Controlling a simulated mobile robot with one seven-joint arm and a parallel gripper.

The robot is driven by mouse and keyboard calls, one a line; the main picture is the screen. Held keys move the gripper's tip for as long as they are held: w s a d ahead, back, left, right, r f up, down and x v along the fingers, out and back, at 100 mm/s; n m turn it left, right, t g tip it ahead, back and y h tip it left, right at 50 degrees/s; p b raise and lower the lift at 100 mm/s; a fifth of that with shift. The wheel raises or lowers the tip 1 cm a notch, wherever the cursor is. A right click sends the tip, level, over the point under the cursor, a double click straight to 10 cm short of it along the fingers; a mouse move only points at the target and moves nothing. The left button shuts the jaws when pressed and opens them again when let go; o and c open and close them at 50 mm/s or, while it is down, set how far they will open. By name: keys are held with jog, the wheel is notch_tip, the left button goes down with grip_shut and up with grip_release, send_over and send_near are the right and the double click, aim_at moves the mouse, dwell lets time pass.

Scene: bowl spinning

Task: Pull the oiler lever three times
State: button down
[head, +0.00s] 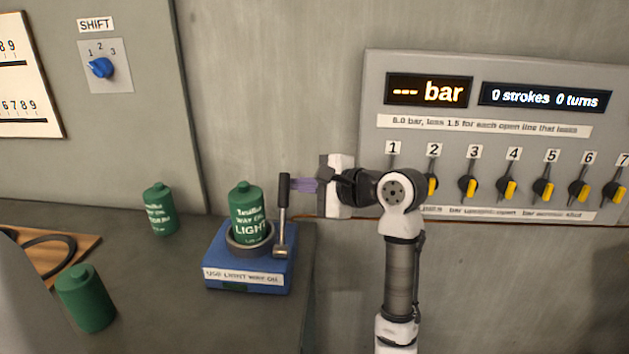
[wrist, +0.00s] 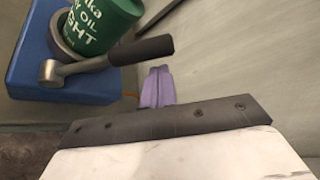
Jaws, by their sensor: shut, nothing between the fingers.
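The oiler (head: 215,250) is a blue box on the bench top, labelled for light way oil. A green bottle marked LIGHT (head: 247,212) stands upright in its round collar. The lever (head: 283,205) stands nearly upright at the oiler's right side, with a metal shaft and a black handle; in the wrist view its black handle (wrist: 142,51) points right. My gripper (head: 294,185) is shut and empty, its purple fingers level with the handle and just right of it. In the wrist view the fingertips (wrist: 158,72) lie beside the handle's end; whether they touch it I cannot tell.
A wall panel (head: 580,125) at right reads "--- bar" and "0 strokes 0 turns", above a row of numbered valve knobs (head: 511,188). Two other green bottles stand left on the bench (head: 160,210) (head: 86,298). A blue SHIFT knob (head: 100,68) is on the wall.

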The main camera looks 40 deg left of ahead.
jog(key=shift+s+r, duration=0.15)
jog(key=shift+s, duration=0.25)
jog(key=shift+s+r, duration=0.1)
